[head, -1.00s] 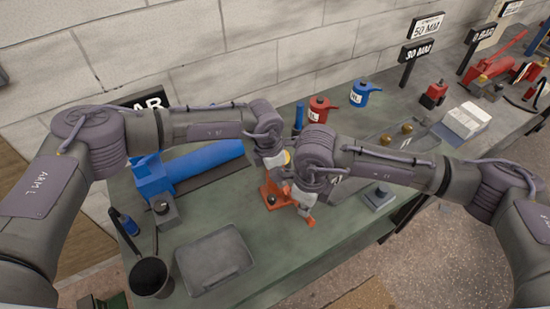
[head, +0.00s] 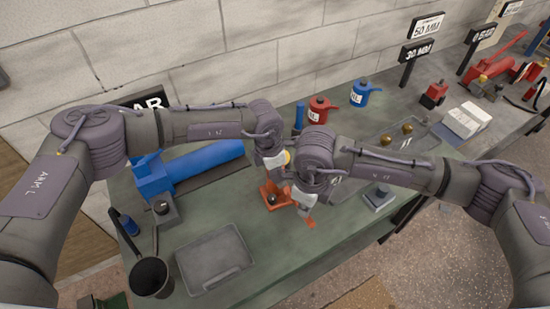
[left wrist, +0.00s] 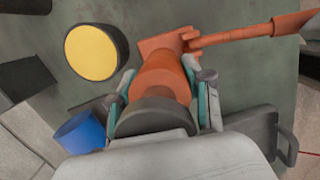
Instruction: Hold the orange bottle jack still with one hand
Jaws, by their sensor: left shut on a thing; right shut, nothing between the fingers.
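The orange bottle jack (head: 272,192) stands on the green bench top, mostly covered by my arms in the head view. In the left wrist view the jack body (left wrist: 163,77) sits between the teal-lined fingers of my left gripper (left wrist: 164,95), which is shut on it. Its orange lever (left wrist: 245,33) reaches out to the right from near the base. My right gripper (head: 306,208) is shut and empty, low beside the jack at the lever's side. An orange bit shows at its fingertips; I cannot tell whether they touch the lever.
A yellow-topped cylinder (left wrist: 93,52) stands close beside the jack. A blue cylinder (head: 208,160) lies to the left. A grey tray (head: 215,262) and a dark cup (head: 151,278) are at the front left. Red (head: 319,108) and blue (head: 361,95) cylinders stand behind.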

